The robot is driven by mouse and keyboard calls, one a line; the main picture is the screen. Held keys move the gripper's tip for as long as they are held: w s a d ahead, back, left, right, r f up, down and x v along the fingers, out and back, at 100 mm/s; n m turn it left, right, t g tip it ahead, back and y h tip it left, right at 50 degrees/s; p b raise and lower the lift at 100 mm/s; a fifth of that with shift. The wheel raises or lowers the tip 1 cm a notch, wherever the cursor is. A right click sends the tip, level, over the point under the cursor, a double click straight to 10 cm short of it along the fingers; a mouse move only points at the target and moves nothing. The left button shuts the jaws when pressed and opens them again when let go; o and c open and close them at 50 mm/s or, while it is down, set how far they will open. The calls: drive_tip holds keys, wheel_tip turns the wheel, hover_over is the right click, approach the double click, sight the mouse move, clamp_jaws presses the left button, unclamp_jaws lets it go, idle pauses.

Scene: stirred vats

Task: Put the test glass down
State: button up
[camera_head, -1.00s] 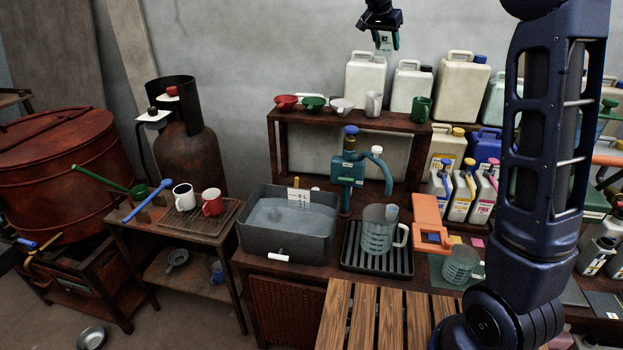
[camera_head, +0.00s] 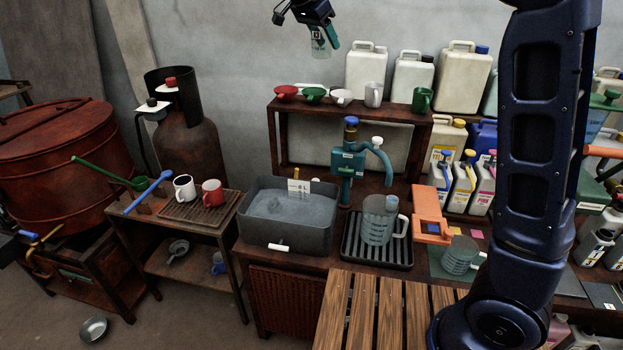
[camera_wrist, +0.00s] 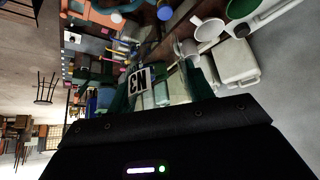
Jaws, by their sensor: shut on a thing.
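My gripper (camera_head: 320,42) is high at the top of the head view, in front of the grey wall and above the left part of the wooden shelf. It is shut on the test glass (camera_head: 318,46), a small clear vessel with a pale label, held up in the air clear of any surface. In the wrist view the glass shows its white label (camera_wrist: 138,80) marked N3 between my dark green fingers. Its see-through body is hard to make out against the scene behind, and I cannot tell what is in it.
Below stand the shelf (camera_head: 350,110) with several cups, a teal pump (camera_head: 347,165), a grey basin (camera_head: 285,243) of liquid, and a measuring jug (camera_head: 378,225) on a black tray. Canisters crowd the right. A side table (camera_head: 160,232) holds two mugs. Open wall space surrounds my gripper.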

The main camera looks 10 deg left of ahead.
sight(318, 49)
drive_tip(key=shift+m, duration=0.3)
drive_tip(key=s, duration=0.1)
drive_tip(key=s+a, duration=0.1)
drive_tip(key=s, duration=0.1)
drive_tip(key=s+a, duration=0.1)
drive_tip(key=shift+s+f, duration=0.15)
wheel_tip(318, 49, down, 62)
drive_tip(key=shift+r, duration=0.2)
drive_tip(key=o, duration=0.6)
drive_tip(key=shift+f, duration=0.1)
drive_tip(key=o, duration=0.4)
drive_tip(key=v, duration=1.2)
drive_tip(key=shift+w+a, duration=0.1)
drive_tip(key=shift+w, duration=0.15)
